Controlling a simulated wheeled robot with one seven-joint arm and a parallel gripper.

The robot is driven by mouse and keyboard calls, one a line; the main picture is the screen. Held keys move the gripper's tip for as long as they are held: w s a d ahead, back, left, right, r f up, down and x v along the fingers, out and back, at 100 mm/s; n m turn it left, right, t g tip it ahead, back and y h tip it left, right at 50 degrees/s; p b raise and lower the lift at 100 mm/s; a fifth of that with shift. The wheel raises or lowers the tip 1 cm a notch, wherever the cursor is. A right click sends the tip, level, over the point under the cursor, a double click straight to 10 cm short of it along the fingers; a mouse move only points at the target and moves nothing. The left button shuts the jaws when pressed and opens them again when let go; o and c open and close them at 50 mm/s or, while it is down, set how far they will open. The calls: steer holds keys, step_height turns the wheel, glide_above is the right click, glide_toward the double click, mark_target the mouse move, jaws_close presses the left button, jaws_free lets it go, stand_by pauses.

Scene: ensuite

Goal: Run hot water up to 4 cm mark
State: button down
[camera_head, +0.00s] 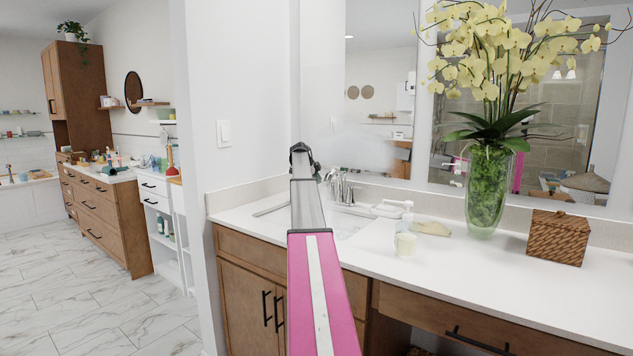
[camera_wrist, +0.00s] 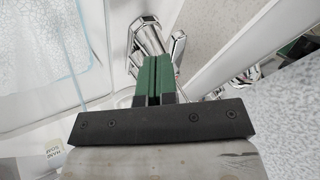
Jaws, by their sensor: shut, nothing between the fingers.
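A chrome faucet (camera_head: 342,188) stands at the back of the sink counter in the head view, just right of my gripper (camera_head: 303,155). In the wrist view, the chrome faucet body (camera_wrist: 148,38) is directly beyond my green fingertips (camera_wrist: 156,62). The fingers are shut together with nothing between them. A chrome lever shows just right of them; I cannot tell whether they touch it. The pale sink basin (camera_wrist: 40,45) is at upper left in the wrist view, with a bluish translucent edge. My arm hides part of the sink in the head view. No 4 cm mark is visible, and I cannot tell whether water runs.
A cup (camera_head: 405,245), a soap pump (camera_head: 408,214), a glass vase (camera_head: 488,190) of yellow orchids and a woven box (camera_head: 558,238) stand on the white counter (camera_head: 480,275). A mirror (camera_head: 385,100) is close behind the faucet. Open tiled floor (camera_head: 90,315) lies at left.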

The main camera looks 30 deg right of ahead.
steer(key=shift+w+d+m+g, duration=0.4)
steer(key=shift+w+d+m, duration=0.35)
steer(key=shift+w, duration=0.35)
steer(key=shift+s, duration=0.1)
